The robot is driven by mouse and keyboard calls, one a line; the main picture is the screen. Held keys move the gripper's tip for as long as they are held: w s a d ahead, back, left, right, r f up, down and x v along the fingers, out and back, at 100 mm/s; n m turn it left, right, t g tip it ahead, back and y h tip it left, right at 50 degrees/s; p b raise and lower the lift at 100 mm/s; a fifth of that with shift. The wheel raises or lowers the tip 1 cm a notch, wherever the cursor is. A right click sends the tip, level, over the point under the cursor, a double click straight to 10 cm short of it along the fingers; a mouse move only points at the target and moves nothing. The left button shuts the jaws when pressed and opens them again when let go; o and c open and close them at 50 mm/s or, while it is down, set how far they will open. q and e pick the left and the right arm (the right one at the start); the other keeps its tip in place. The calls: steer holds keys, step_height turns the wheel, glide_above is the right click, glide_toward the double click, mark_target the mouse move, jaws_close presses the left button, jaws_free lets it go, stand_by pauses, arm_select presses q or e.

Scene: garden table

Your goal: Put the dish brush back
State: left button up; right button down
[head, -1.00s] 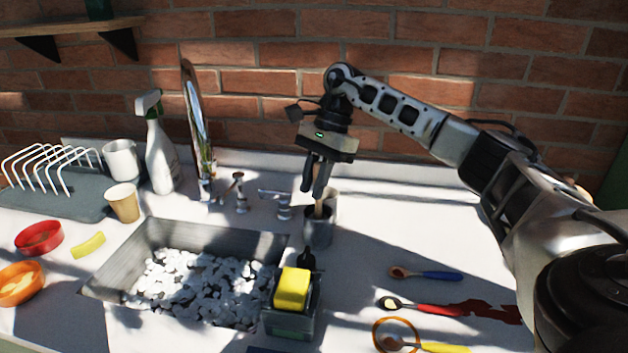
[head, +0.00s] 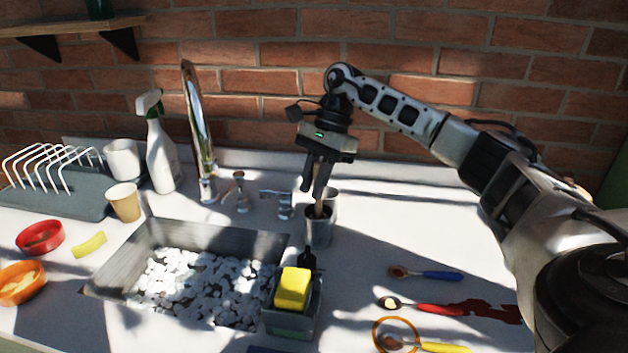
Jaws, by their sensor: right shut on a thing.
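My right gripper (head: 319,190) points down behind the sink's right side, shut on the wooden handle of the dish brush (head: 319,208). The handle stands roughly upright, with its lower end inside a grey metal cup (head: 318,232). The part of the brush inside the cup is hidden. I cannot tell whether it touches the cup's bottom. My left gripper is not in view.
A sink (head: 130,262) full of pale pebbles lies left of the cup. A caddy (head: 292,318) with a yellow sponge (head: 293,287) stands in front. Spoons, including a blue-handled one (head: 440,275), lie right. The tall tap (head: 196,130) rises left.

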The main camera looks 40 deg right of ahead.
steer(key=shift+f+b, duration=0.45)
steer(key=shift+f, duration=0.15)
steer(key=c, duration=1.6)
jaws_free()
steer(key=shift+r, duration=0.1)
steer(key=shift+p+v, duration=0.9)
steer(key=shift+v, duration=4.55)
